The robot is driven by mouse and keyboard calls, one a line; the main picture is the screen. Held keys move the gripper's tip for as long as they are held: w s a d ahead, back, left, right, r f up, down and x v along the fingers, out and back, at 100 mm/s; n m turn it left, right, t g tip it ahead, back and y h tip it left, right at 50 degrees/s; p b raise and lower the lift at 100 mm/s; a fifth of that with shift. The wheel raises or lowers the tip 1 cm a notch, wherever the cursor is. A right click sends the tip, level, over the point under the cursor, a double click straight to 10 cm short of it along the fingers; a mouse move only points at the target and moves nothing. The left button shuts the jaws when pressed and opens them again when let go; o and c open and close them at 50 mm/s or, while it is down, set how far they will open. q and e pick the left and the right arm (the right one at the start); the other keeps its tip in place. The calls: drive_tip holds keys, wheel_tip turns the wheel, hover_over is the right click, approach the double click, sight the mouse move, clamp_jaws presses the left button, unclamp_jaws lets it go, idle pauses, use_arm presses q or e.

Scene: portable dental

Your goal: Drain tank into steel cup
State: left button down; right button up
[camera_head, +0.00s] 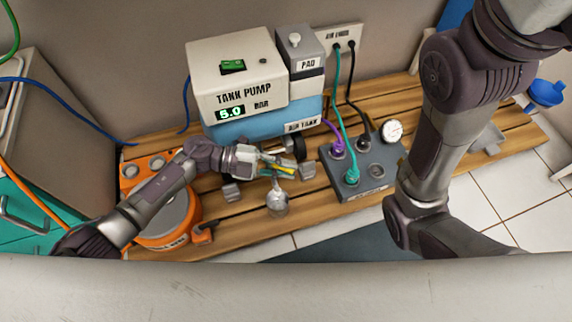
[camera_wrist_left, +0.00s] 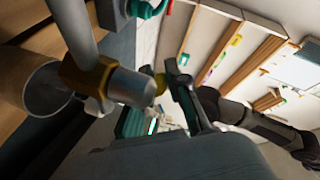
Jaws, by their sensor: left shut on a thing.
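The tank is the light blue air tank (camera_head: 262,124) under the white pump box, at the back of the wooden bench. My left gripper (camera_head: 287,168) is at the tank's front underside, shut on what looks like the drain valve (camera_wrist_left: 125,86), a silver body with a brass collar and yellow tip. The fingers partly hide the valve in the head view. The steel cup (camera_head: 277,205) stands on the bench just in front of and below the gripper; it also shows in the left wrist view (camera_wrist_left: 45,90), near the valve's brass end. Its contents are not visible. My right gripper is out of view.
The pump box (camera_head: 238,80) reads 5.0 bar. A grey manifold block (camera_head: 352,178) with purple, teal and black hoses and a gauge (camera_head: 392,131) stands right of the cup. An orange reel-like unit (camera_head: 167,222) is at left, under my left arm. Grey blocks (camera_head: 308,170) flank the gripper.

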use_arm(q)
drive_tip(key=shift+s+a+m+g, duration=0.1)
drive_tip(key=shift+m+g, duration=0.4)
drive_tip(key=shift+g, duration=0.1)
drive_tip(key=c, duration=1.1)
unclamp_jaws()
drive_tip(key=shift+c, duration=0.2)
wheel_tip(320, 180, up, 10)
